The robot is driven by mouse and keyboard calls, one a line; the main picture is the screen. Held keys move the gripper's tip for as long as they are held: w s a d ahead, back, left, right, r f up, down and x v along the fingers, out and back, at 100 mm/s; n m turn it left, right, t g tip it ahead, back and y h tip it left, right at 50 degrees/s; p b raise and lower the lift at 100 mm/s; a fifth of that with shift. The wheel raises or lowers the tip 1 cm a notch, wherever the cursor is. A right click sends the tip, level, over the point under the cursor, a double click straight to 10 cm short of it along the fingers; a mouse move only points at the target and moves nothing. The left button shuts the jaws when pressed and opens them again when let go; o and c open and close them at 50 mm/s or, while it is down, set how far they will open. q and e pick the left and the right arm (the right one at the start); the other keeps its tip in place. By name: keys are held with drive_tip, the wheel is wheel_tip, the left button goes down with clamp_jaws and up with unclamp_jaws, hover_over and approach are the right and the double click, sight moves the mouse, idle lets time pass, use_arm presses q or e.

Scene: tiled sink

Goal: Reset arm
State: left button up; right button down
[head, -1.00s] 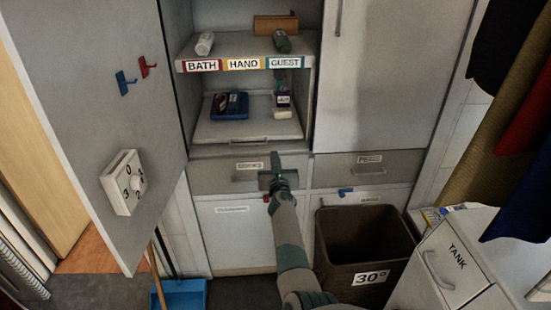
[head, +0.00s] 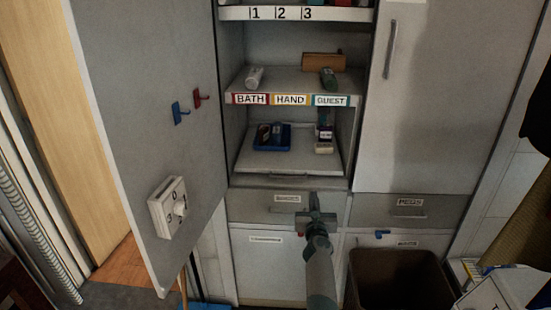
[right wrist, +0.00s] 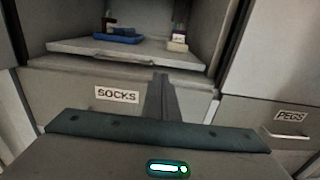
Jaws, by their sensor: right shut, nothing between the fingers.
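My right gripper (head: 313,200) reaches up from the bottom in the head view, in front of the drawer labelled SOCKS (head: 265,208). Its fingers are shut together and empty; they also show in the right wrist view (right wrist: 161,82), pointing at the SOCKS drawer (right wrist: 75,90) and the edge of the shelf above it. I cannot tell whether the fingertips touch the drawer front. My left gripper is not in view.
The cabinet door (head: 150,130) stands open at the left, with hooks and a dial box (head: 168,207). A blue tray (head: 271,137) and bottles sit on the shelves. A PEGS drawer (head: 385,211) and brown basket (head: 398,280) are at right.

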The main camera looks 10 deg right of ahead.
drive_tip(key=s+a+f+n+g+y, duration=0.2)
drive_tip(key=s+a+f+n, duration=0.1)
drive_tip(key=s+f+n, duration=0.65)
drive_tip(key=s+a+f+n+g+y, duration=0.1)
drive_tip(key=s+a+f+n+g, duration=0.3)
drive_tip(key=f, duration=0.9)
drive_tip(key=s+a+f+n+t+y, duration=0.1)
drive_tip(key=s+a+f+n+y, duration=0.1)
drive_tip(key=s+f+n, duration=0.9)
drive_tip(key=s+f+n+g, duration=0.2)
drive_tip(key=s+f+n, duration=0.3)
drive_tip(key=s, duration=0.8)
drive_tip(key=s+a+f+n+g, duration=0.1)
drive_tip(key=s+f+n+g, duration=0.2)
drive_tip(key=s, duration=1.1)
drive_tip(key=s+a+f+n+g+y, duration=0.1)
drive_tip(key=s+f+n+g, duration=0.1)
drive_tip(key=s+f+n, duration=0.7)
drive_tip(key=s+f, duration=0.4)
drive_tip(key=s, duration=0.1)
drive_tip(key=shift+s+f+g, duration=0.2)
drive_tip(key=shift+f+g, duration=0.15)
drive_tip(key=shift+g, duration=0.05)
